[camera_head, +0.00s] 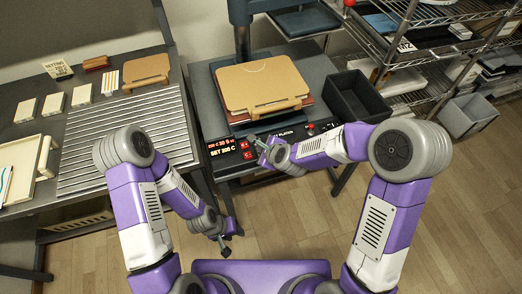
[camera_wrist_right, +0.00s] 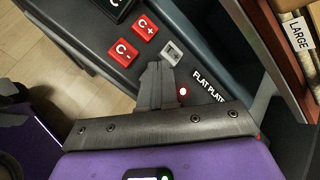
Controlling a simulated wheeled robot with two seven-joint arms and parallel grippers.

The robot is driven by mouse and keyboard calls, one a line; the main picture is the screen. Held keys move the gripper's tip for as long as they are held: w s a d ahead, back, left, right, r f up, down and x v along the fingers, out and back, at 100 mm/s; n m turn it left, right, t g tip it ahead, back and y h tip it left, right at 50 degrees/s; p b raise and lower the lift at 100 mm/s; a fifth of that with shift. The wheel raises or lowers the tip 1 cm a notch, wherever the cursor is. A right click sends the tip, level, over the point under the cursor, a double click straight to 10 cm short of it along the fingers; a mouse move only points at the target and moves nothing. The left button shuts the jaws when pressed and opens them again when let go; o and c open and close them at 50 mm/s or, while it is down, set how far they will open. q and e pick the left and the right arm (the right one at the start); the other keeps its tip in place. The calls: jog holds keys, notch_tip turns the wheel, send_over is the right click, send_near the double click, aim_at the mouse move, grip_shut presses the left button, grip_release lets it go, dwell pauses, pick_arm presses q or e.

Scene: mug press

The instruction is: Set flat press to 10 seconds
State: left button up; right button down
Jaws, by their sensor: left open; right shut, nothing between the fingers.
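The flat press (camera_head: 262,80) stands on a grey table with a tan board on its platen. Its front control panel (camera_head: 225,160) has a red-lit display (camera_head: 230,150); the lower line appears to read SET 200 C, and the upper line is hard to read. My right gripper (camera_head: 262,146) is shut and empty over this panel. In the right wrist view its fingertips (camera_wrist_right: 160,66) are just below a grey square button (camera_wrist_right: 172,52); contact cannot be told. Red C+ (camera_wrist_right: 145,25) and C- (camera_wrist_right: 123,52) buttons lie left of them. My left gripper (camera_head: 224,242) hangs low, open and empty.
A black bin (camera_head: 358,97) stands right of the press. A wire shelf (camera_head: 440,45) is further right, with a grey bin (camera_head: 467,115) below. A ribbed mat (camera_head: 125,130) and small boards cover the left table. A red light (camera_wrist_right: 183,91) glows beside the FLAT PLATEN label.

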jog(key=shift+f, duration=0.1)
dwell(0.3)
jog(key=shift+r+p, duration=0.65)
jog(key=shift+r, duration=0.25)
notch_tip(320, 180, up, 5)
jog(key=p, duration=0.4)
jog(key=shift+r, duration=0.1)
dwell(3.2)
